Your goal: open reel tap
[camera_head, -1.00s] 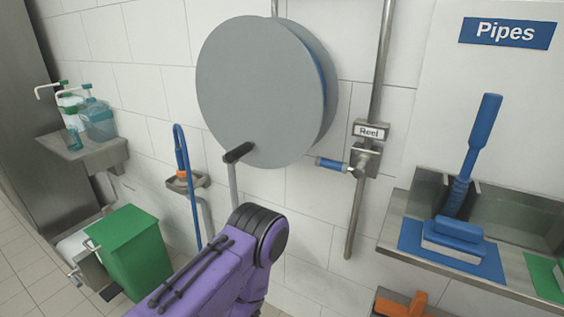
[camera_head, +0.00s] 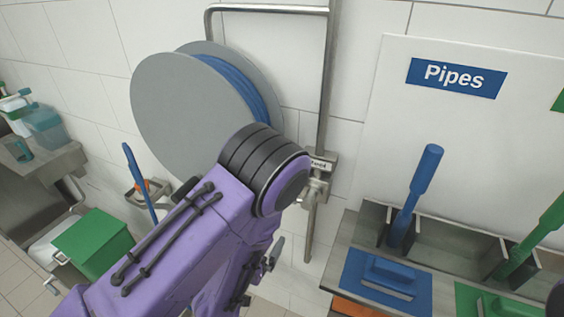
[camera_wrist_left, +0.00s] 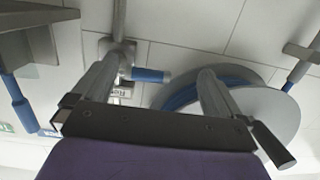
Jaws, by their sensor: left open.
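The reel tap (camera_head: 316,188) is a metal valve on a vertical wall pipe, below a small label, in the head view. My purple arm hides its handle there. In the left wrist view the tap's blue handle (camera_wrist_left: 150,75) points right from the metal valve body (camera_wrist_left: 121,50), with the upside-down label beside it. My left gripper (camera_wrist_left: 158,66) is open. Its two fingers appear on either side of the blue handle in that picture, the left one overlapping the valve area. Whether they touch the tap cannot be told. My right gripper is not in view.
The hose reel (camera_head: 175,115) with its grey disc is beside the tap and partly behind my arm. A metal shelf with a blue brush (camera_head: 385,280) stands to the right under the Pipes sign (camera_head: 457,78). A green bin (camera_head: 95,245) is at lower left.

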